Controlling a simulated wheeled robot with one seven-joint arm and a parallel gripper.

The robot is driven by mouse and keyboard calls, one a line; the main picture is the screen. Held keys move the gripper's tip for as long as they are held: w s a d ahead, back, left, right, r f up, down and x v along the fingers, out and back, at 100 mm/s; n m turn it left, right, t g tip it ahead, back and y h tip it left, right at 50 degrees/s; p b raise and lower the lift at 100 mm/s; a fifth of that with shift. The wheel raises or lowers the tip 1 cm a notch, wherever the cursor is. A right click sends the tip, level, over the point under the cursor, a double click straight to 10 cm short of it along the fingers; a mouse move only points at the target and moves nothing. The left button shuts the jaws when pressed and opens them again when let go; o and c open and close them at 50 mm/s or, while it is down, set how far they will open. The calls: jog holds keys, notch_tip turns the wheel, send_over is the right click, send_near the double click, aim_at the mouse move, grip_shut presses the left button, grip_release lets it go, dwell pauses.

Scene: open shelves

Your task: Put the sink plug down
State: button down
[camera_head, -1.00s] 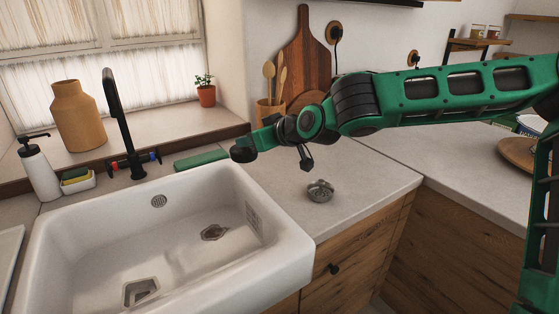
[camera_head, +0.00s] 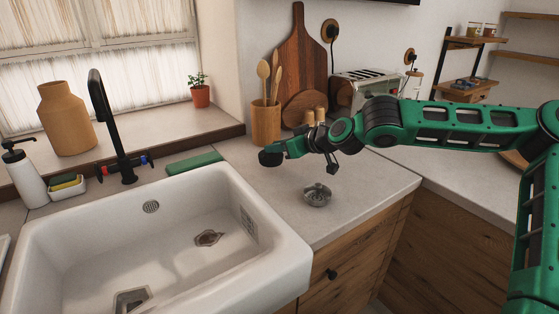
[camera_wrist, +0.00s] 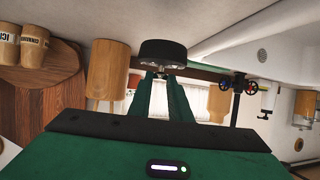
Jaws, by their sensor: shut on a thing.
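The sink plug (camera_wrist: 163,53) is a black, round disc held between the fingertips of my gripper (camera_wrist: 165,78) in the wrist view. In the head view the plug (camera_head: 271,158) shows at the left end of my gripper (camera_head: 285,152), above the counter right of the sink. It looks clear of the countertop (camera_head: 355,205). The white sink (camera_head: 290,255) is at the lower left, with a drain hole in its basin. A small round metal piece (camera_head: 317,195) lies on the counter, in front of and below my gripper.
A wooden utensil pot (camera_head: 265,124), cutting boards (camera_head: 303,60) and a toaster (camera_head: 362,88) stand behind my gripper. A green sponge or cloth (camera_head: 194,163) lies behind the sink, beside the black tap (camera_head: 118,130). The counter around the metal piece is clear.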

aim_at(281, 158)
jog(key=shift+w+d+f, duration=0.2)
jog(key=shift+w+f, duration=0.05)
jog(key=shift+f, duration=2)
jog(key=c, duration=1.6)
grip_release()
jog(key=shift+c, duration=0.2)
jog(key=v, duration=1.2)
jog(key=shift+s, duration=0.1)
